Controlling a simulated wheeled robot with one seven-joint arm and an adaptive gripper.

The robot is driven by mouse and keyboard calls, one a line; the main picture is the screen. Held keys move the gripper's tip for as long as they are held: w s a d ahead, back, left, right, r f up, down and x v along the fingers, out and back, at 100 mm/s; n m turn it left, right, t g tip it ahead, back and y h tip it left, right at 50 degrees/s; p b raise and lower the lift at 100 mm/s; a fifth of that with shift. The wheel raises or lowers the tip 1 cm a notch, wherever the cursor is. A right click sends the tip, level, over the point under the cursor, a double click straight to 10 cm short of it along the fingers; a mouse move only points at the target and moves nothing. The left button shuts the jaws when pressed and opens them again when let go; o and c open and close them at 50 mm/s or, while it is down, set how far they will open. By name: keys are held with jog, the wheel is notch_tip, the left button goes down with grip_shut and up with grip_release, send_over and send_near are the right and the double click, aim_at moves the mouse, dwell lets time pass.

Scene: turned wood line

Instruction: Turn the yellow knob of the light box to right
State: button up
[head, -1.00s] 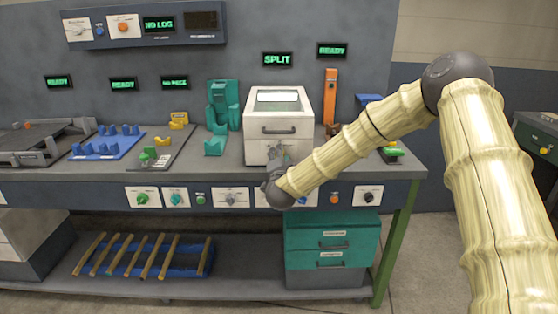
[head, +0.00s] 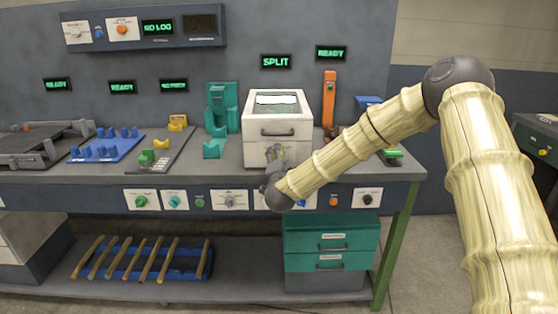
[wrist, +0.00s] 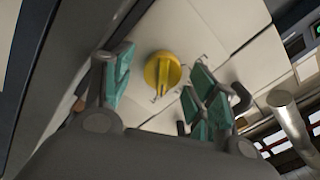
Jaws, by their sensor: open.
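The light box (head: 257,127) is a white box with a glass-topped lid and a dark front handle, standing on the bench. Its yellow knob (wrist: 155,68) shows in the wrist view on the white front face; its raised grip bar runs roughly up and down in that picture. My gripper (wrist: 161,84) is open, with one teal-padded finger on each side of the knob and visible gaps to both. In the head view my gripper (head: 276,154) is at the lower front of the box, and the knob is hidden there.
A teal stand (head: 220,105) is left of the box and an orange upright tool (head: 329,98) is right of it. A row of knobs lines the bench's front panel (head: 98,199). A display reading SPLIT (head: 276,62) hangs above.

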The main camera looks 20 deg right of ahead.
jog(key=shift+s+a, duration=0.1)
jog(key=v, duration=1.1)
jog(key=shift+s, duration=0.35)
jog(key=shift+a, duration=0.1)
jog(key=s+a+f+n+g+y+p, duration=0.1)
jog(key=s+a+f+n+g+y, duration=0.15)
jog(key=s+f, duration=0.55)
jog(key=s+a+f+n+g+y+p, duration=0.1)
jog(key=s+a+f+n+g, duration=0.25)
jog(key=f, duration=0.75)
jog(key=s+f+n+g+y+p, duration=0.2)
jog(key=s+f+n, duration=0.1)
jog(key=s+f, duration=0.55)
jog(key=s+d+f+n+g+p, duration=0.1)
jog(key=s+f+n+g, duration=0.1)
jog(key=s, duration=0.8)
jog(key=s+d+f+n+g+p, duration=0.1)
jog(key=s+f+g, duration=0.3)
jog(key=s, duration=0.7)
jog(key=s+d+f+n+g, duration=0.2)
jog(key=s+f+n+g, duration=0.1)
jog(key=s, duration=0.7)
jog(key=shift+s+d+f+p, duration=0.25)
jog(key=shift+d+f+p, duration=0.15)
jog(key=shift+f, duration=0.3)
jog(key=shift+h, duration=0.25)
